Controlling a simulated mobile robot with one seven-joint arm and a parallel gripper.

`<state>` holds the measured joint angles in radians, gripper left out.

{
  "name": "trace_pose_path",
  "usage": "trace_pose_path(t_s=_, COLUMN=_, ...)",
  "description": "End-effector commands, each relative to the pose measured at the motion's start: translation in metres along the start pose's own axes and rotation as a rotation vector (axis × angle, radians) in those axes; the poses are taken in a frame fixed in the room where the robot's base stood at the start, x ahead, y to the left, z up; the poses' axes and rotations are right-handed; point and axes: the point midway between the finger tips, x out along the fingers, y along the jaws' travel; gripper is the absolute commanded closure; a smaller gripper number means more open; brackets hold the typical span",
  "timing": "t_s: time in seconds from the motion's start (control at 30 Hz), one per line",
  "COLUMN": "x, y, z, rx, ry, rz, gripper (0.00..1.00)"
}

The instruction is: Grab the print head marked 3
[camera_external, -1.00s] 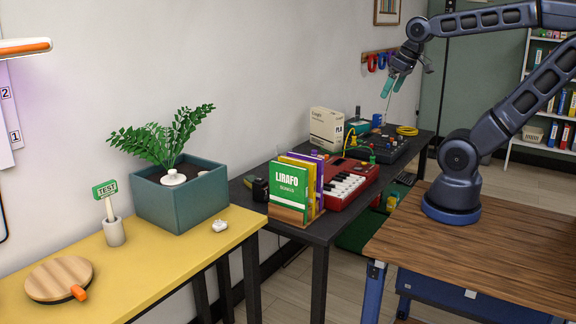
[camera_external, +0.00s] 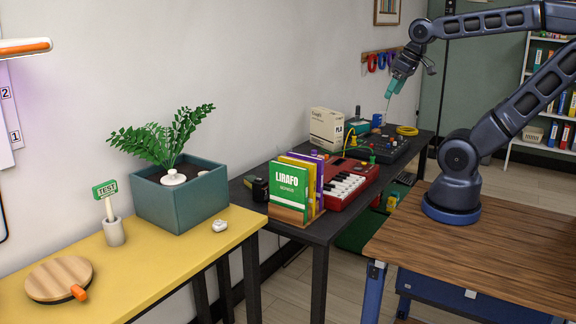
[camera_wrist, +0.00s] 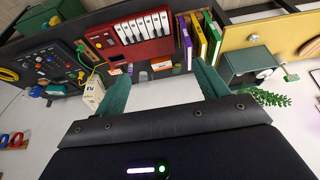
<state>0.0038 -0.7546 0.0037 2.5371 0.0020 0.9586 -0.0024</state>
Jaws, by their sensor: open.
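I cannot make out a print head marked 3 in either view. My gripper (camera_external: 394,87) hangs in the air above the far end of the dark table (camera_external: 318,232), near the wall. In the wrist view my gripper (camera_wrist: 160,72) has its two green fingers wide apart, with nothing between them. Several small items, among them a purple-topped one (camera_wrist: 162,65), stand by the wall edge of the dark table beyond the fingers. Their markings are too small to read.
The dark table holds a red keyboard (camera_external: 349,182), a book stand (camera_external: 292,190), a box (camera_external: 326,129) and a dark control panel (camera_external: 384,146). A yellow table (camera_external: 150,262) with a planter (camera_external: 180,200) stands at left. Air around my gripper is clear.

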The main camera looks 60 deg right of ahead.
Motion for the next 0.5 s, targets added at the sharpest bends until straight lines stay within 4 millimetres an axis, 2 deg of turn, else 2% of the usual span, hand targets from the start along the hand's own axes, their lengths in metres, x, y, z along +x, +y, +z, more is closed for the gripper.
trace_pose_path(t_s=0.17, x=0.001, y=0.0, z=-0.006, rx=0.016, ry=-0.007, rz=0.0, gripper=0.27)
trace_pose_path(t_s=0.27, x=0.004, y=-0.001, z=-0.019, rx=0.056, ry=-0.023, rz=0.001, gripper=0.27)
trace_pose_path(t_s=0.5, x=0.022, y=-0.003, z=-0.07, rx=0.218, ry=-0.077, rz=0.02, gripper=0.27)
